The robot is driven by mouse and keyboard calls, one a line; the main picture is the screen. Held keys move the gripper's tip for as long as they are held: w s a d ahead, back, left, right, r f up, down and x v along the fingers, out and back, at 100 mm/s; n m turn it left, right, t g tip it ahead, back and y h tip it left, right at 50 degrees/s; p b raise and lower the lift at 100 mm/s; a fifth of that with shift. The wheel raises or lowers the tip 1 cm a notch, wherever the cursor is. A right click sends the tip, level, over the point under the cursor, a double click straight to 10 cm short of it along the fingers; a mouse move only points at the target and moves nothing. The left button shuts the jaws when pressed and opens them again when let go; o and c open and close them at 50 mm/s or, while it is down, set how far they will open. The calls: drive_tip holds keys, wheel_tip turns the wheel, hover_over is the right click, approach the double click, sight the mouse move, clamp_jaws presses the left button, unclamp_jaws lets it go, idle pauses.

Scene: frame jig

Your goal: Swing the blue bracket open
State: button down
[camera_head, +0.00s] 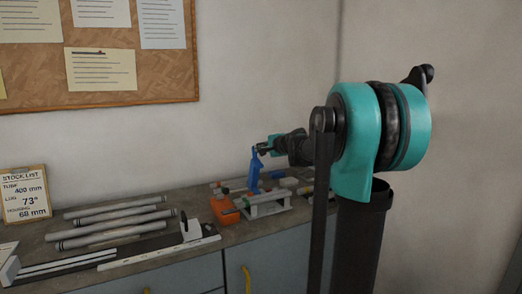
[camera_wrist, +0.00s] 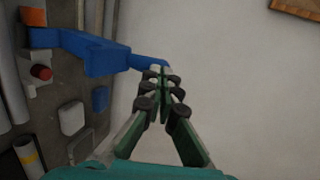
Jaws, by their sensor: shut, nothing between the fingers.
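The blue bracket (camera_head: 255,172) stands upright on the jig (camera_head: 265,201) on the bench in the head view. In the wrist view the blue bracket (camera_wrist: 105,57) runs from the upper left toward the fingers and narrows to a thin end. My gripper (camera_head: 262,148) is at the top of the bracket in the head view. In the wrist view my gripper (camera_wrist: 160,72) is shut, with its fingertips at the bracket's thin end. Nothing shows between the fingers. I cannot tell whether the tips touch the bracket.
An orange block (camera_head: 224,210) sits left of the jig. Several grey tubes (camera_head: 110,220) and a rail with a stop (camera_head: 160,250) lie on the bench's left side. A stock list sign (camera_head: 25,195) stands at far left. A wall is close behind the bench.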

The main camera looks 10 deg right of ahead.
drive_tip(key=w+a+f+g+h, duration=0.1)
drive_tip(key=w+a+g, duration=0.1)
drive_tip(key=w, duration=0.6)
drive_tip(key=shift+w+a+g, duration=0.35)
drive_tip(key=shift+a+g, duration=0.05)
drive_tip(key=shift+g, duration=0.2)
drive_tip(key=r+v, duration=0.1)
drive_tip(key=v, duration=1.3)
drive_tip(key=s+f+n+g+h, duration=0.2)
drive_tip(key=s+f+n, duration=0.4)
drive_tip(key=s+f, duration=1.5)
drive_tip(key=s+d+f+n+g+h, duration=0.1)
drive_tip(key=s+f+n+g+h, duration=0.2)
drive_tip(key=s+f, duration=1.8)
drive_tip(key=n, duration=0.4)
drive_tip(key=shift+d+g, duration=0.25)
drive_tip(key=shift+g, duration=0.05)
